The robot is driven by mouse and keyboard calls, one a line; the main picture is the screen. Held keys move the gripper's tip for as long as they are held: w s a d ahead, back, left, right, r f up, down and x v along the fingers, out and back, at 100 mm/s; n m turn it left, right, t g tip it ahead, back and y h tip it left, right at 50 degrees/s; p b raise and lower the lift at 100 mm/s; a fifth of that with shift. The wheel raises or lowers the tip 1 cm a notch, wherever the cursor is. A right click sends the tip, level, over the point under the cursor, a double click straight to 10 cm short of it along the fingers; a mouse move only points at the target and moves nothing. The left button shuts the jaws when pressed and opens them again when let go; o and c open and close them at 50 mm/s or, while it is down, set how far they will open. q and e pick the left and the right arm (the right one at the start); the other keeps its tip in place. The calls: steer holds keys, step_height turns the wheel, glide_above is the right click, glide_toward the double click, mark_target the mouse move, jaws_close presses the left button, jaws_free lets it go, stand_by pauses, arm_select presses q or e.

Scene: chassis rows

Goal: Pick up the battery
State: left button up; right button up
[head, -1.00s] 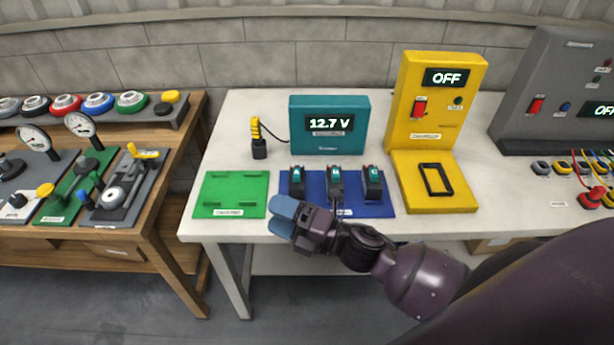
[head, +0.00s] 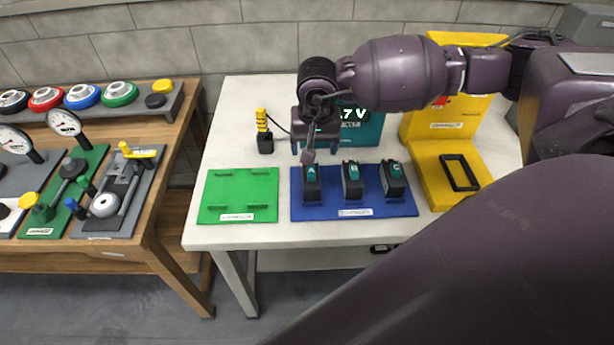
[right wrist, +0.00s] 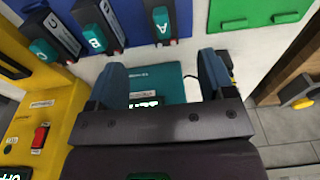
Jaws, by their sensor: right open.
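Three black batteries with teal tops stand in a row on a blue mat (head: 355,205): A (head: 311,184) at left, B (head: 352,181) in the middle, C (head: 393,180) at right. In the right wrist view, battery A (right wrist: 161,22) is near the top middle, B (right wrist: 97,30) and C (right wrist: 48,40) to its left. My right gripper (head: 317,141) is open and empty, above the table just behind battery A. In the right wrist view, its blue fingers (right wrist: 160,75) are apart, with the teal meter between and beneath them. My left gripper is not in view.
The teal meter (head: 368,130) behind the batteries is partly hidden by my right arm. A green mat (head: 238,195) lies empty at left. A yellow-and-black probe (head: 263,130) with a cable stands behind it. A yellow unit with an empty black frame (head: 459,172) is at right.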

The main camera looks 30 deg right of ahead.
steer(key=shift+w+d+f, duration=0.1)
steer(key=shift+d+f, duration=0.05)
steer(key=shift+d, duration=0.1)
glide_above(311, 168)
steer(key=s, duration=0.1)
steer(key=f, duration=0.4)
steer(key=shift+s+f, duration=0.1)
steer(key=shift+s, duration=0.1)
steer(key=shift+w+f, duration=0.2)
steer(key=shift+f, duration=0.8)
steer(key=shift+w+f, duration=0.2)
steer(key=shift+f, duration=0.8)
steer(key=shift+w+f, duration=0.2)
steer(key=shift+f, duration=0.8)
steer(key=shift+w+r, duration=0.1)
steer(key=c, duration=1.4)
